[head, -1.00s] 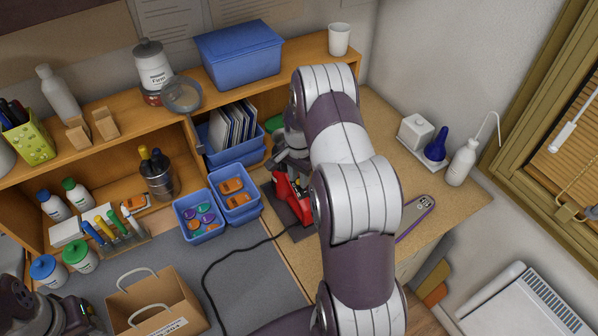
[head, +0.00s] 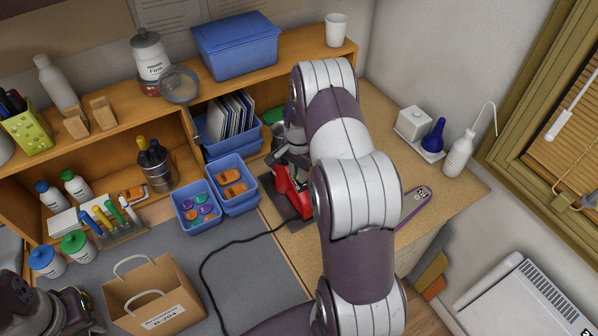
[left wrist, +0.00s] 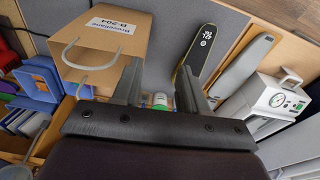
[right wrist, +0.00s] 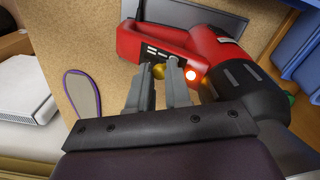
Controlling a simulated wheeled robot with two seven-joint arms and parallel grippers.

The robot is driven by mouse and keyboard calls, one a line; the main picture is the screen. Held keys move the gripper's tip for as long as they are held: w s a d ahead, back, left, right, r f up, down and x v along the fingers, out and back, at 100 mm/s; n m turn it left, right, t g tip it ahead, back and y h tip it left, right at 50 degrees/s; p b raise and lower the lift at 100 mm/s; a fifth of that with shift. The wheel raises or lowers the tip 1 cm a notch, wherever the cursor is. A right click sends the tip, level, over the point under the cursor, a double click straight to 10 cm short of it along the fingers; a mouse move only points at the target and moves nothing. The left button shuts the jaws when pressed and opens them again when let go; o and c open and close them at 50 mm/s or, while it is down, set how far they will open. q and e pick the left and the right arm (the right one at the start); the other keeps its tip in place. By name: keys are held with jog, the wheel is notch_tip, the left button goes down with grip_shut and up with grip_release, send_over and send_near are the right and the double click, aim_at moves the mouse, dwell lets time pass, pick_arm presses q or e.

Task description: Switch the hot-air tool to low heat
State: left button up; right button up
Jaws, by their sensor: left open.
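The hot-air tool (head: 291,187) stands on a dark mat at the middle of the bench, partly hidden by my right arm. In the right wrist view its red body (right wrist: 150,44) and dark barrel (right wrist: 242,90) show close up. My left gripper (left wrist: 159,82) is open and empty, near the paper bag (left wrist: 105,45).
Blue bins (head: 237,183) stand left of the tool, and a black cable runs across the grey mat (head: 245,270). A white bottle (head: 459,155) stands at the back right. Shelves line the back.

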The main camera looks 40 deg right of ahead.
jog(key=shift+o, duration=0.3)
jog(key=shift+w+f, duration=0.15)
jog(key=shift+w, duration=0.15)
pick_arm(q)
jog(key=shift+w, duration=0.25)
pick_arm(e)
jog(key=shift+s, duration=0.15)
pick_arm(q)
jog(key=shift+f, duration=0.1)
